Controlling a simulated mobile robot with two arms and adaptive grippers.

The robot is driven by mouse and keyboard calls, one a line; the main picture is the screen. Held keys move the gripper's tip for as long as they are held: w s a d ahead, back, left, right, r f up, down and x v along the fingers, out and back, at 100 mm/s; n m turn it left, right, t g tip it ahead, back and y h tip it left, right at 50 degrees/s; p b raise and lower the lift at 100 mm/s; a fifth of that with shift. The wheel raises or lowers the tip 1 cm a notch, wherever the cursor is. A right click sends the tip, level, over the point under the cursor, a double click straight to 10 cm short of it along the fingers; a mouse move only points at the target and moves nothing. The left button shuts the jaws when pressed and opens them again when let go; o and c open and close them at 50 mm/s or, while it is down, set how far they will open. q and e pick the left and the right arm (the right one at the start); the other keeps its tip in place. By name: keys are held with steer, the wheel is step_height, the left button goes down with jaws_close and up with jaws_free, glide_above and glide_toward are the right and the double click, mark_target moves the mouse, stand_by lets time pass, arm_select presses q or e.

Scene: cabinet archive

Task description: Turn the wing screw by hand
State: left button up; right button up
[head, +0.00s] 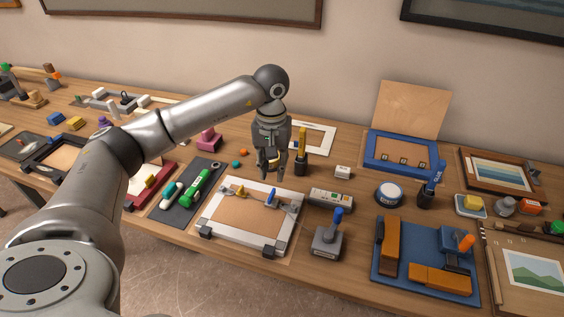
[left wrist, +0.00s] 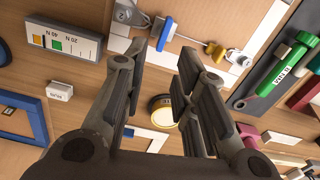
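A white frame (head: 219,233) with a brown board inside and dark corner clamps lies on the table. Along its far edge are a yellow knob (head: 239,190), a blue upright handle (head: 271,198) and a grey metal bracket (head: 291,208). In the left wrist view, the blue handle (left wrist: 165,36), yellow knob (left wrist: 214,49) and bracket (left wrist: 124,14) lie along a rod. I cannot tell for sure which part is the wing screw. My left gripper (head: 272,176) points down just beyond the frame's far edge. Its fingers (left wrist: 174,46) are apart and empty. My right gripper does not show.
A black-and-yellow upright tool (head: 301,152) stands close right of my gripper.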

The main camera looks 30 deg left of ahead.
mark_target(271, 194)
arm_select(q)
steer(key=shift+s+f, duration=0.2)
steer(key=shift+s, duration=0.1)
steer(key=shift+s+f+b, duration=0.3)
steer(key=shift+f+b, duration=0.2)
steer(key=shift+f, duration=0.1)
steer(key=shift+s+f+b, duration=0.25)
steer(key=shift+f+b, duration=0.25)
steer(key=shift+f, duration=0.1)
steer(key=shift+w+f+b, duration=0.15)
steer(key=shift+f+b, duration=0.1)
steer(key=shift+f, duration=0.35)
steer(key=shift+w+f+b, duration=0.15)
steer(key=shift+f+b, duration=0.1)
steer(key=shift+f, duration=0.3)
steer(key=shift+f+b, duration=0.3)
steer(key=shift+f, duration=0.7)
steer(key=shift+f+b, duration=0.15)
steer(key=shift+b, duration=0.3)
jaws_close()
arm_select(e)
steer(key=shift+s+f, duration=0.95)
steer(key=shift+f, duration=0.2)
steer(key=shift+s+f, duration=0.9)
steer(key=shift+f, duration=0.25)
